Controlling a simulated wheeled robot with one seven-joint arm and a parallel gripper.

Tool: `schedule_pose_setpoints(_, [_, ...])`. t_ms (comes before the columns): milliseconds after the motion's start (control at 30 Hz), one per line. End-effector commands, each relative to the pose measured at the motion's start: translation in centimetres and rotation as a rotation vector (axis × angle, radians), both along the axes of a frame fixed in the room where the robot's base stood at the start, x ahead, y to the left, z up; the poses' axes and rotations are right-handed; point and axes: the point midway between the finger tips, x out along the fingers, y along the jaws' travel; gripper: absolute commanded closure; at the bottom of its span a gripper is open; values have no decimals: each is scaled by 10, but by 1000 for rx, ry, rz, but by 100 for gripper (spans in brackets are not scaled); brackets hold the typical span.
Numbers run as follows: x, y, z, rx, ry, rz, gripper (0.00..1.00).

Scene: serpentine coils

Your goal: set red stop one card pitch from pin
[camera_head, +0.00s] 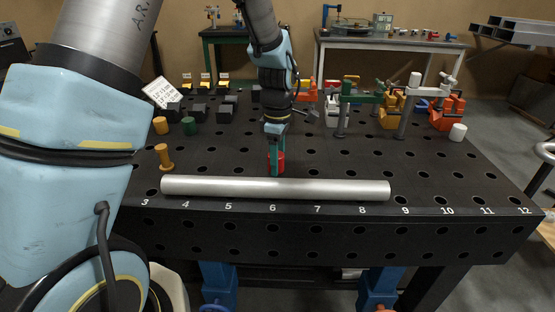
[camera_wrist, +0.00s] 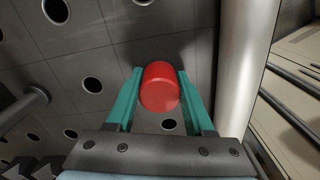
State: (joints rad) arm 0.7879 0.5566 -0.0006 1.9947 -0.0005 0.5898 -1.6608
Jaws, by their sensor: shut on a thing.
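The red stop (camera_head: 279,162) is a short red cylinder at the table's front, behind the silver tube near number 6. My gripper (camera_head: 274,158) points down with its green fingers shut on it. In the wrist view the red stop (camera_wrist: 160,86) sits between the two fingers of my gripper (camera_wrist: 160,78). Whether its base touches the table is hard to tell. A white card (camera_head: 161,92) with printed lines, too small to read, stands at the back left.
The silver tube (camera_head: 275,188) lies along the front edge of the black holed table (camera_head: 360,155), close to the red stop. Orange (camera_head: 160,125) and green (camera_head: 189,126) cylinders stand at the left. Clamps (camera_head: 405,108) fill the back right. The middle right is clear.

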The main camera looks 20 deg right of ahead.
Motion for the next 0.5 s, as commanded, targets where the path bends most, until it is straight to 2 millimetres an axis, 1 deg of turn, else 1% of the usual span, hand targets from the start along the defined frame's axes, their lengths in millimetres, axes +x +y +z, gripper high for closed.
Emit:
schedule_pose_setpoints(367, [0,0,-5,0,0,0,100])
schedule_pose_setpoints(400, [0,0,-5,1,1,0,45])
schedule_pose_setpoints(500, [0,0,-5,1,1,0,34])
